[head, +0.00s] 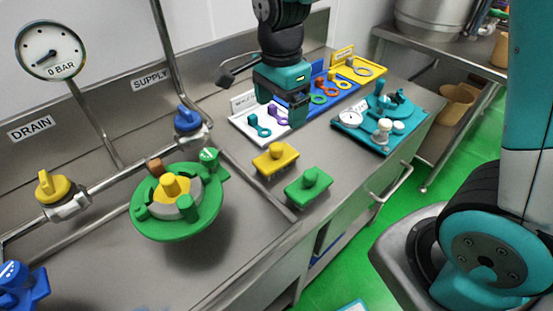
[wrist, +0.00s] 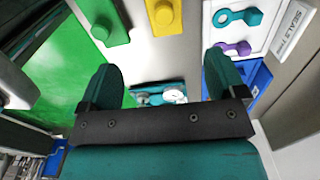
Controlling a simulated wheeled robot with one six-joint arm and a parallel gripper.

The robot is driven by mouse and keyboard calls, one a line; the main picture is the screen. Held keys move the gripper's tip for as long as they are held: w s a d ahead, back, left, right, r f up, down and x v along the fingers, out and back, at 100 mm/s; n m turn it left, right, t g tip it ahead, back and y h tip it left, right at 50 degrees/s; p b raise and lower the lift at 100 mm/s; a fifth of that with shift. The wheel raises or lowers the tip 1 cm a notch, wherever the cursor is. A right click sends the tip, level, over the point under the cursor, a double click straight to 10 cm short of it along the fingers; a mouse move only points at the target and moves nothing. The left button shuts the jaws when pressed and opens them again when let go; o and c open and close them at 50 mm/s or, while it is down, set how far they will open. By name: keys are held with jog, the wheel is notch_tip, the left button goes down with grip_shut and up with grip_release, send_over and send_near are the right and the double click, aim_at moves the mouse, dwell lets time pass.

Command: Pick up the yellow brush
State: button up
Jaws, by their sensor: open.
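The yellow brush (head: 275,158), a flat block with a round knob on top, lies on the steel counter in the head view. It also shows at the top of the wrist view (wrist: 168,16), partly cut off by the frame edge. My gripper (head: 287,108) is above the counter, behind the brush and near the seal trays. In the wrist view my gripper (wrist: 162,78) has its two teal fingers apart with nothing held between them. The brush is beyond the fingertips, not touching them.
A green brush (head: 308,187) lies close beside the yellow one. A white tray of seals (head: 240,122) and a teal tray (head: 350,130) with a gauge and fittings are behind. A green round valve fitting (head: 150,225) is at the left. Bare counter surrounds the brushes.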

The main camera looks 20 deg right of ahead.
aim_at(276, 157)
notch_tip(276, 157, down, 9)
jog(key=shift+f, duration=0.1)
jog(key=shift+w+a+f+p, duration=0.15)
jog(key=shift+f+p, duration=0.05)
jog(key=shift+f, duration=1.15)
jog(key=shift+w+a+f+p, duration=0.1)
jog(key=shift+a+f+p, duration=0.05)
jog(key=shift+f, duration=1.2)
jog(key=c, duration=1)
